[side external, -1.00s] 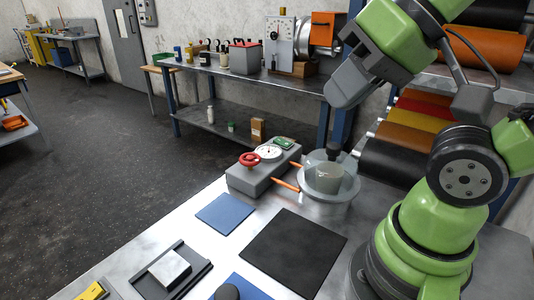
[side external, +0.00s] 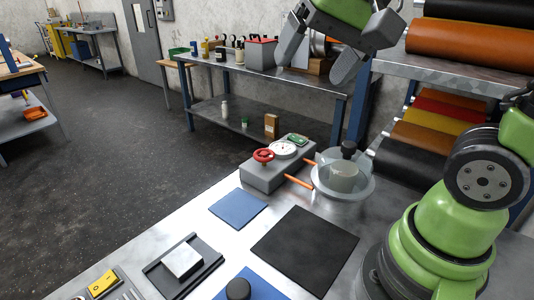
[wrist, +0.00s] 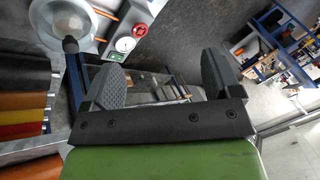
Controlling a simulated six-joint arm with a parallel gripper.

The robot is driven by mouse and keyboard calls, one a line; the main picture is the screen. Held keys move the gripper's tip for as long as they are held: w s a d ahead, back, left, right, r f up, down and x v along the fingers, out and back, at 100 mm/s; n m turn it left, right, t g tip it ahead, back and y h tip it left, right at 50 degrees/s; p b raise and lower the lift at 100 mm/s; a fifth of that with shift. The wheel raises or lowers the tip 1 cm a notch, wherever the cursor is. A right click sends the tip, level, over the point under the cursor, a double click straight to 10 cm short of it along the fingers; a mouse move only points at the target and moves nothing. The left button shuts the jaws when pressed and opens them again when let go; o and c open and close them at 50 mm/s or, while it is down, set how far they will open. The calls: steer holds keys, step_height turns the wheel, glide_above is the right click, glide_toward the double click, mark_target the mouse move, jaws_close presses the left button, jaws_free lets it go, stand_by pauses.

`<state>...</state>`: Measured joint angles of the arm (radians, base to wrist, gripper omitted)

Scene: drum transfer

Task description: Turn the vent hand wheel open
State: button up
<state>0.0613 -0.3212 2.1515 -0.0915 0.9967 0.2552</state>
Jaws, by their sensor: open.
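The red hand wheel (side external: 263,155) sits on the left part of a grey block (side external: 268,179) on the bench; it also shows in the wrist view (wrist: 140,31). A white dial gauge (side external: 284,150) and a green part (side external: 298,139) are beside it on the block. Two orange tubes run from the block toward a clear dome (side external: 349,163) with a black knob (side external: 348,149), over a grey cylinder (side external: 343,178). My gripper (side external: 313,70) is open and empty, raised well above the bench and apart from the wheel. Its spread fingers show in the wrist view (wrist: 163,85).
A black mat (side external: 304,248) and blue mat (side external: 238,208) lie in front of the block. A black tray with a pale block (side external: 183,261) is front left. A back workbench (side external: 220,68) carries bottles and boxes. Rolls (side external: 460,41) are racked at right.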

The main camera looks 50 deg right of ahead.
steer(key=w+d+f+m+g, duration=0.1)
steer(key=w+d+f+m, duration=0.15)
steer(key=w, duration=0.35)
steer(key=m+g+h, duration=0.1)
steer(key=m+g, duration=0.3)
steer(key=m, duration=0.4)
glide_above(264, 153)
step_height(264, 153, down, 16)
steer(key=shift+r, duration=0.2)
step_height(264, 153, down, 9)
steer(key=shift+f, duration=0.2)
steer(key=c, duration=0.9)
